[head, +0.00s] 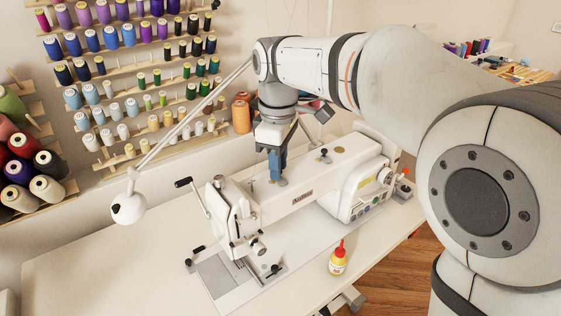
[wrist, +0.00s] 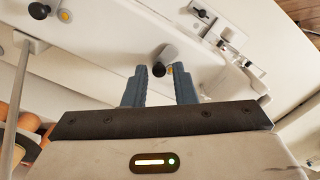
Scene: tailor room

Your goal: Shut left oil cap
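The white sewing machine (head: 300,192) stands on the table. In the head view my gripper (head: 276,176) is low over the machine arm and hides most of this cap. A second black cap (wrist: 38,10) stands beside another yellow port (wrist: 64,15).
A yellow bottle with a red tip (head: 338,259) stands on the table (head: 100,260) in front of the machine. A white lamp (head: 128,207) reaches in from behind on a thin arm. Thread racks (head: 140,90) line the wall. The table's left part is clear.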

